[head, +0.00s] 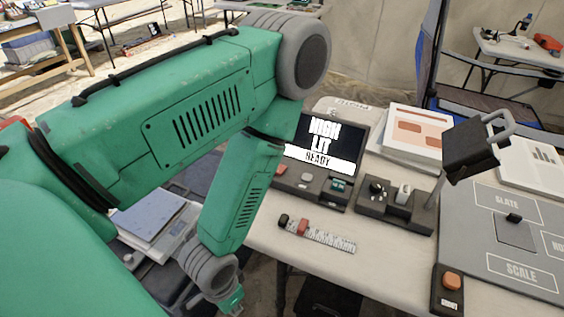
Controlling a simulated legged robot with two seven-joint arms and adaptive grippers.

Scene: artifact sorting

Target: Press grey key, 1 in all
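A dark console with a lit screen (322,142) reading "HIGH LIT READY" stands on the table. Its front panel carries a row of keys: a red key (281,168), a grey key (307,177) and a teal key (338,185). The grey key is between the other two. My green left arm comes in from the left and bends down in front of the table. Its wrist is low, left of the table's front edge and well apart from the keys. My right gripper is out of view.
A ruler-like scale (327,240) with a red slider lies before the console. Right of it are a knob panel (397,204), a black lamp-like head (468,150) on a stand, an orange button box (449,290) and a grey sorting mat (470,215). Papers (410,135) lie behind.

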